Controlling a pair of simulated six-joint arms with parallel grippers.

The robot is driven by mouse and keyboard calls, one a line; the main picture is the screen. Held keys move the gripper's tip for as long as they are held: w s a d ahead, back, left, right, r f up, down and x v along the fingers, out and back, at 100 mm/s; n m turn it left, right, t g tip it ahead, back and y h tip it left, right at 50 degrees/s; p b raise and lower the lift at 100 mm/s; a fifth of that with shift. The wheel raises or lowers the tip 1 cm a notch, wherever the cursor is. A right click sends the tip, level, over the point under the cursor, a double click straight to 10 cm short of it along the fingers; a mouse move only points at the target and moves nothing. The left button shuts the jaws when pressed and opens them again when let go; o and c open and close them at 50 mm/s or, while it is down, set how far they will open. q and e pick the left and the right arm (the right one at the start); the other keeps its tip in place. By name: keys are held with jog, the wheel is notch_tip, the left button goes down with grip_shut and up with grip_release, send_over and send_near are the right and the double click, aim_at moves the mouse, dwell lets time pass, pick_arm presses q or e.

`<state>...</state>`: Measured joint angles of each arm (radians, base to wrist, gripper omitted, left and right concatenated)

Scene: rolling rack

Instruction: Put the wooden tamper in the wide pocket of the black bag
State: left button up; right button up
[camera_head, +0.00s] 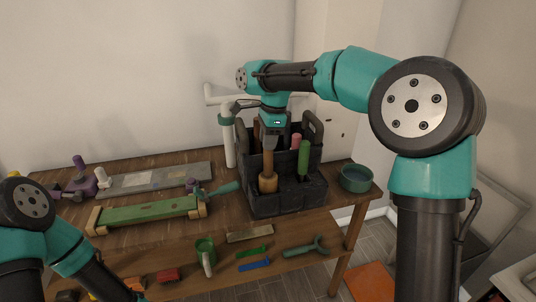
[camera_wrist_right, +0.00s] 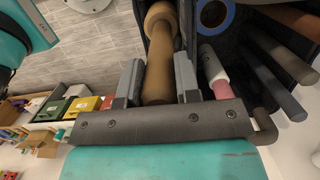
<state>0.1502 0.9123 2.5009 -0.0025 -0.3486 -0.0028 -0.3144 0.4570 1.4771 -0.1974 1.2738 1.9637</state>
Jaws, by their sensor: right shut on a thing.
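The wooden tamper (camera_head: 267,183) is held upright at the front of the black bag (camera_head: 284,204), its wide end low near the front pocket's top edge. I cannot tell whether that end is inside the pocket or just above it. My right gripper (camera_head: 268,150) points down over the bag and is shut on the tamper. The right wrist view shows the tamper (camera_wrist_right: 159,72) between both fingers of the gripper (camera_wrist_right: 158,85), beside the dark bag wall. My left arm shows at the lower left, with its gripper out of view.
A green-handled tool (camera_head: 303,158) and a pink-ended one (camera_head: 296,139) stand in the bag, right of the tamper. A teal bowl (camera_head: 356,178) is right of the bag. A green wooden block (camera_head: 146,214) lies to the left. Small tools lie on the lower shelf.

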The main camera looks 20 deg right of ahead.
aim_at(268, 154)
jog(key=shift+f, duration=0.45)
jog(key=shift+f, duration=2.25)
jog(key=o, duration=0.9)
jog(key=shift+r, duration=0.15)
jog(key=r, duration=0.4)
jog(key=d+r, duration=0.1)
jog(key=r, duration=0.7)
jog(key=shift+d, duration=0.4)
